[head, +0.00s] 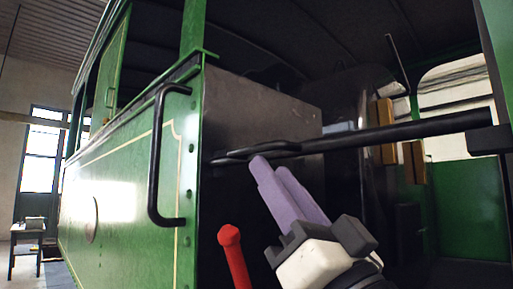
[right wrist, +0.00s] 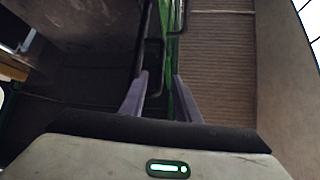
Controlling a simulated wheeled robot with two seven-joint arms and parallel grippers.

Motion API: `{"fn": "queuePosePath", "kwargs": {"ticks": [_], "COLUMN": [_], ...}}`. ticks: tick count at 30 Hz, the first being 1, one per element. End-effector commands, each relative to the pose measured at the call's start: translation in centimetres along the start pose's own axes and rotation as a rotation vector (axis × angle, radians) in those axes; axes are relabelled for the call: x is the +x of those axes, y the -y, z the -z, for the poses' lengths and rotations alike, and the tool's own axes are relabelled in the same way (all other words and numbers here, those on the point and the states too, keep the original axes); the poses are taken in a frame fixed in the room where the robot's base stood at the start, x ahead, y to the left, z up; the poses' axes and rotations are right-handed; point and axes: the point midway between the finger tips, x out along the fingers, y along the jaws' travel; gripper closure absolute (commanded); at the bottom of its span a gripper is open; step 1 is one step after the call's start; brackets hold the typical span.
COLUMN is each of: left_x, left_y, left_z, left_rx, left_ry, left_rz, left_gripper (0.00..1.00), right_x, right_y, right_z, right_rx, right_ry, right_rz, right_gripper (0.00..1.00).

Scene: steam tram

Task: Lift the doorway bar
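The black doorway bar (head: 400,135) spans the tram's doorway in the head view. It runs from a looped end at the green side panel to a dark bracket (head: 489,140) at the right. My right gripper (head: 270,166) has two purple fingers pointing up at the bar's left end. Their tips are just below or at the bar; I cannot tell whether they touch it. In the right wrist view the fingers (right wrist: 158,90) stand apart with a gap between them. Nothing is clearly held, and the bar is hard to make out there. My left gripper is not in view.
A black grab handle (head: 155,155) stands out from the green side panel (head: 105,195), left of the gripper. A red-topped lever (head: 232,250) rises just left of my right wrist. A dark metal box (head: 262,110) stands behind the bar. A small table (head: 28,235) is far left.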

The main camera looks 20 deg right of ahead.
Motion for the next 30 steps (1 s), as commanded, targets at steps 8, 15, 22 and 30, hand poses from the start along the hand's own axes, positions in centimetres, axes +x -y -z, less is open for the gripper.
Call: {"fn": "queuePosePath", "kwargs": {"ticks": [8, 15, 22, 30], "left_x": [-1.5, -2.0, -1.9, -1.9], "left_y": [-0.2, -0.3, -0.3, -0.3], "left_z": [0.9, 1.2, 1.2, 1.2], "left_rx": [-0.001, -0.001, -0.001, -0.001], "left_ry": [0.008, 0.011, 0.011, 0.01], "left_rz": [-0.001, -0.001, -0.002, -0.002], "left_gripper": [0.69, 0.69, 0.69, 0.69], "right_x": [5.4, 7.5, 7.7, 7.6], "right_y": [0.1, 0.1, 0.0, 0.0], "right_z": [0.2, 0.0, -0.1, -0.1], "right_rx": [-0.001, -0.001, -0.001, -0.001], "right_ry": [0.001, 0.0, 0.0, 0.001], "right_rz": [0.001, 0.001, 0.001, 0.001], "right_gripper": [0.71, 0.71, 0.71, 1.0]}}
